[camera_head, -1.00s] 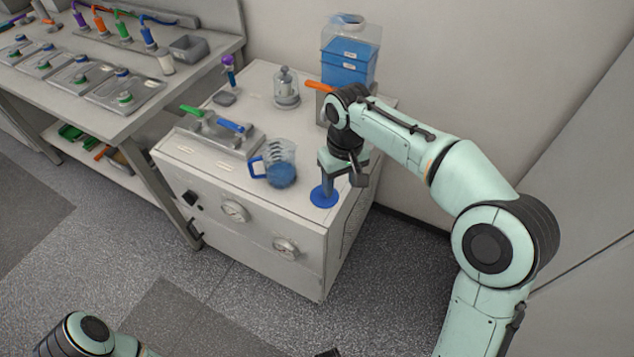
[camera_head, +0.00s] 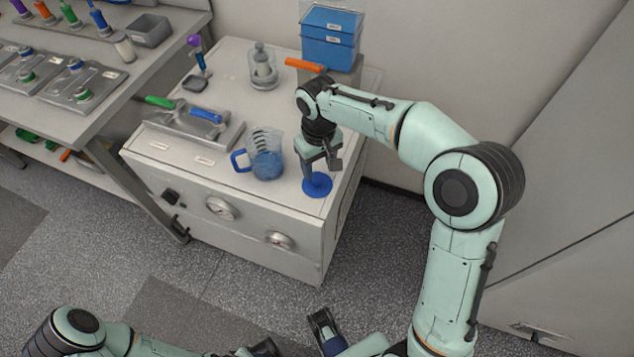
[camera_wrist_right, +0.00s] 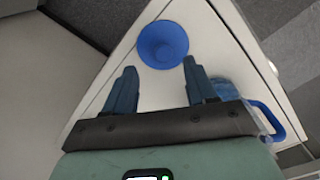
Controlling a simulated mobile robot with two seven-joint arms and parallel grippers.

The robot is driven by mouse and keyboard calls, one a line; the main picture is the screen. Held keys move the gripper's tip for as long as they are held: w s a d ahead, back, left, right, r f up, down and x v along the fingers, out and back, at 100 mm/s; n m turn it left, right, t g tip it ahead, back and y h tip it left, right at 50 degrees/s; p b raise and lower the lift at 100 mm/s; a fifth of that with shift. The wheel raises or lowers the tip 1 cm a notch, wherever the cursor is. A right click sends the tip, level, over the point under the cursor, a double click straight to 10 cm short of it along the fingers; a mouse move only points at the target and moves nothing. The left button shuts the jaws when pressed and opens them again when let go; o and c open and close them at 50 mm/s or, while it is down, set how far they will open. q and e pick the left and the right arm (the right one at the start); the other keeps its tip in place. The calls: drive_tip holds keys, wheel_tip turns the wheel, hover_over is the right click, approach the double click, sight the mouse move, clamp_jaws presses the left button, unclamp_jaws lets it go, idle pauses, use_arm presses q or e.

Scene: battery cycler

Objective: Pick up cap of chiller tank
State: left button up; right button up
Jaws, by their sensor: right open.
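The blue round cap (camera_head: 317,187) sits on the white chiller's top near its front right corner. In the right wrist view the cap (camera_wrist_right: 163,44) is a blue round shape with a wide rim, just beyond the fingertips and between their lines. My right gripper (camera_head: 320,170) points down above the cap, its open fingers (camera_wrist_right: 160,68) empty. In the head view its fingers hide part of the cap; contact cannot be told. My left arm (camera_head: 75,332) lies low at the bottom edge; its gripper is only partly visible there.
A blue-tinted jug (camera_head: 265,158) stands left of the cap. A bench (camera_head: 120,105) is at left.

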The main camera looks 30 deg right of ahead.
sight(317, 179)
drive_tip(key=f, duration=0.5)
drive_tip(key=shift+a+b, duration=0.2)
drive_tip(key=shift+b, duration=0.15)
drive_tip(key=shift+r, duration=0.1)
clamp_jaws()
